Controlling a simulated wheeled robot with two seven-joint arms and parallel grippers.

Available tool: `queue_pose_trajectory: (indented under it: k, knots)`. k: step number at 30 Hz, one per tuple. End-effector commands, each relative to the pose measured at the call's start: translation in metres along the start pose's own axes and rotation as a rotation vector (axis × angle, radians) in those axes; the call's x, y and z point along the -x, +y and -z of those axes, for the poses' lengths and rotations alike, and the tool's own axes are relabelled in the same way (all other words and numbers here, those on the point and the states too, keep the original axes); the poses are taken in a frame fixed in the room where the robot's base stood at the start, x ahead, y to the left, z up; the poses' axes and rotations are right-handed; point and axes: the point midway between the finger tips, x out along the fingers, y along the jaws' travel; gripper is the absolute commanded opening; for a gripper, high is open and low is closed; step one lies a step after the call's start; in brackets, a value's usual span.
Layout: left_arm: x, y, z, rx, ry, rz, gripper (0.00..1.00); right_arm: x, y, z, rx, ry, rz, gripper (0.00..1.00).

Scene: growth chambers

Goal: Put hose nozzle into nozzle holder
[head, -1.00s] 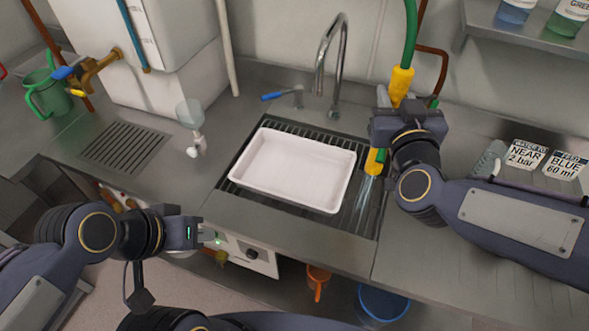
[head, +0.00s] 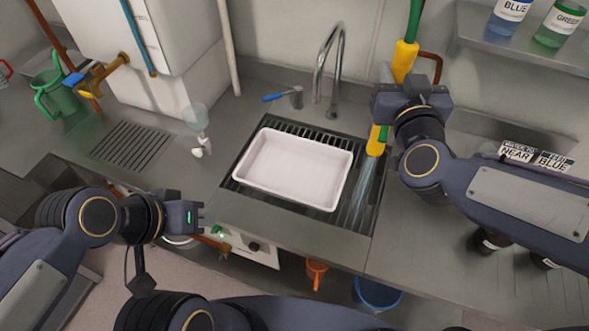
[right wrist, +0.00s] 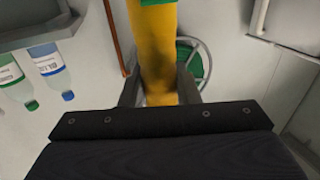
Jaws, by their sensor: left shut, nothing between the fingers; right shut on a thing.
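The hose nozzle (head: 376,142) is yellow with green parts, on a green hose (head: 414,22) that comes down from above. My right gripper (head: 386,92) is shut on the nozzle and holds it above the right side of the sink grate, tip down. A pale stream of water runs from its tip onto the grate. The yellow body also shows between the fingers in the right wrist view (right wrist: 158,50). My left gripper (head: 200,217) is shut and empty in front of the counter edge. I cannot make out a nozzle holder for sure.
A white tray (head: 292,168) sits on the sink grate (head: 356,205), beside the stream. A tap (head: 340,68) stands behind it. A clear funnel (head: 196,116) stands left, and a green can (head: 50,92) far left. A shelf (head: 530,52) holds bottles at upper right. A green reel (right wrist: 190,62) is behind the nozzle.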

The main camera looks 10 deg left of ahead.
Motion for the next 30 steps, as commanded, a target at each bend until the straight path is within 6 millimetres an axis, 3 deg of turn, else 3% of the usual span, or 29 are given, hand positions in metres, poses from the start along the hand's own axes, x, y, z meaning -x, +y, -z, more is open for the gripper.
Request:
queue_pose_trajectory:
  k: [11,30]
  knots:
    - [0.001,0.001,0.001,0.000,0.000,0.000,0.00,-0.001,0.000,0.004,0.000,0.002,0.000,0.01]
    - [-0.009,-0.004,-0.005,0.000,0.000,0.000,0.00,-0.035,0.013,0.004,-0.001,0.002,-0.002,0.01]
